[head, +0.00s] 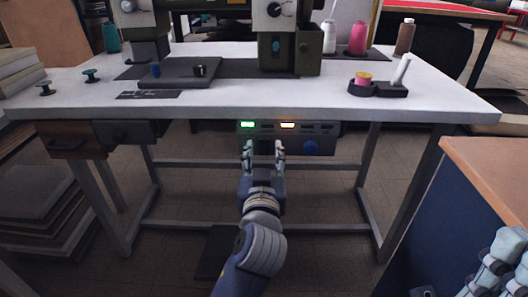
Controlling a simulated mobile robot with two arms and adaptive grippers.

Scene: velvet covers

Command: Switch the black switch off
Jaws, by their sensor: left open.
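A grey control box (325,139) hangs under the front edge of the white sewing table (220,107). The fingers hide part of the panel.
A small drawer unit (125,132) hangs under the table at the left. Metal table legs (413,190) stand on both sides. A wood-topped blue cabinet (440,225) is at the right. A dark foot pedal (218,252) lies on the floor. Thread spools stand on the table.

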